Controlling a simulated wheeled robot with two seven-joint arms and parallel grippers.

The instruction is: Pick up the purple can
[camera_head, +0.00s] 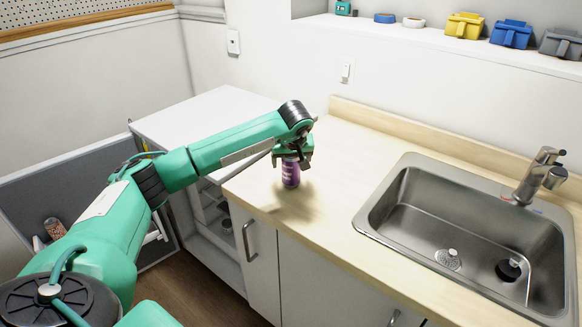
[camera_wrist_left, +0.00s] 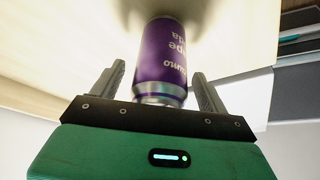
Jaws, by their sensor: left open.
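The purple can (camera_head: 291,173) stands upright on the wooden counter, near its front edge and left of the sink. My left gripper (camera_head: 292,158) is directly above the can, pointing down, with its fingers around the can's top. In the left wrist view, the purple can (camera_wrist_left: 164,60) with white lettering lies between the two grey fingers of my open left gripper (camera_wrist_left: 160,92). A gap shows on each side of the can. The can's lower end is blurred by its shadow on the counter. My right gripper is not in view.
The wooden counter (camera_head: 335,215) is clear around the can. A steel sink (camera_head: 390,205) with a faucet (camera_head: 540,175) is to the right. A white surface (camera_head: 190,115) adjoins at left. Yellow (camera_head: 465,26), blue (camera_head: 511,34) and grey containers stand on the shelf above.

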